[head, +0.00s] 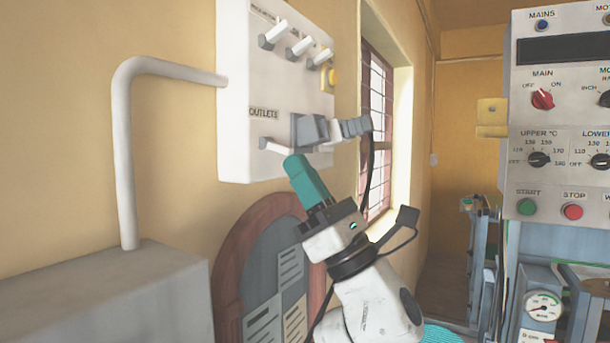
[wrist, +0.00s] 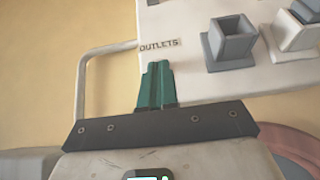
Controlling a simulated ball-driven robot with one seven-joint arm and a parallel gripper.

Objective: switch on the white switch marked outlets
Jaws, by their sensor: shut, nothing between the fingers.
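A white panel (head: 240,90) on the left wall carries the printed label OUTLETS (head: 263,112). Below the label a white switch lever (head: 277,146) sticks out from its small base, its outer end tilted slightly down. My gripper (head: 298,162) has teal fingers and is shut and empty. Its tips are at or just below the lever's outer end; I cannot tell whether they touch. In the wrist view the closed fingers (wrist: 156,82) point up just below the OUTLETS label (wrist: 160,45). The switch is not visible there, probably hidden behind the fingers.
Grey sockets (head: 309,131) stick out right of the switch, close to my fingers; one shows as a hollow box (wrist: 232,40) in the wrist view. A white pipe (head: 123,150) runs left.

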